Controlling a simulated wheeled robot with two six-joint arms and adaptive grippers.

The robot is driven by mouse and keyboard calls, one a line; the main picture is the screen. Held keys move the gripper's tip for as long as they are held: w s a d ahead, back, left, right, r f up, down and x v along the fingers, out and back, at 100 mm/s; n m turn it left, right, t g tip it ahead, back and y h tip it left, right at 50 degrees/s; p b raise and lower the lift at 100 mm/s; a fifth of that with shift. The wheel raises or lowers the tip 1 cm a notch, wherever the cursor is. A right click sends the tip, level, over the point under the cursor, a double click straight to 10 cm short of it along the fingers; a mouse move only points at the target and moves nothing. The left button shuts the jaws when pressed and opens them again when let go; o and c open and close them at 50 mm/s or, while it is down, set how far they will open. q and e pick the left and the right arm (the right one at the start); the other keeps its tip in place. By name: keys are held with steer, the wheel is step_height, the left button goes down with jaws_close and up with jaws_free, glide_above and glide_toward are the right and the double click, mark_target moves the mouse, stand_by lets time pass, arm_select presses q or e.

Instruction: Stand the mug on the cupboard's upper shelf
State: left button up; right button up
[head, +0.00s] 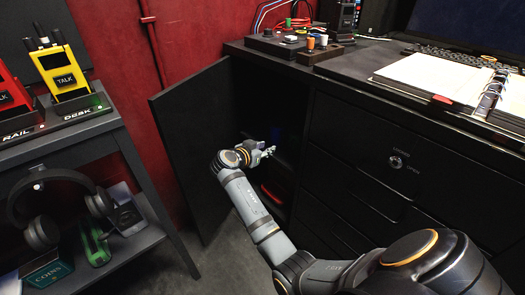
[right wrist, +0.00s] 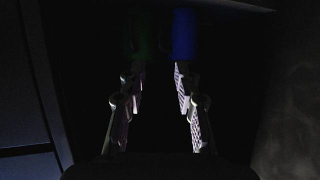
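The cupboard (head: 300,95) stands with its door (head: 195,135) swung open, and its inside is very dark. My right gripper (head: 268,152) reaches into the opening. In the right wrist view its two fingers (right wrist: 160,75) are apart, with only darkness between them. A blue upright shape (right wrist: 184,35) shows just beyond the right fingertip, and a dim green shape (right wrist: 140,35) beyond the left one. I cannot tell whether either is the mug. A red object (head: 272,195) lies low inside the cupboard, partly hidden. My left gripper is out of view.
A side table on the left holds yellow (head: 63,72) and red (head: 12,95) handsets, headphones (head: 40,232) and several small things. A button box (head: 278,42) and an open binder (head: 445,80) are on the desk top. Drawers (head: 360,150) flank the opening.

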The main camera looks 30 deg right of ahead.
steer(key=s+a+f+n+y, duration=0.35)
steer(key=s+f, duration=0.25)
steer(key=f, duration=0.3)
steer(key=s+a+f+n+y, duration=0.2)
steer(key=s+f+n+y, duration=0.15)
steer(key=s+f, duration=0.4)
steer(key=s+a+f+n+y, duration=0.3)
steer(key=s+a, duration=0.3)
steer(key=s, duration=0.2)
steer(key=s+a+f+n+y, duration=0.2)
steer(key=s+a+n+y, duration=0.2)
steer(key=s+a, duration=0.3)
steer(key=shift+s+f, duration=0.4)
steer(key=shift+s, duration=0.7)
steer(key=shift+a, duration=0.1)
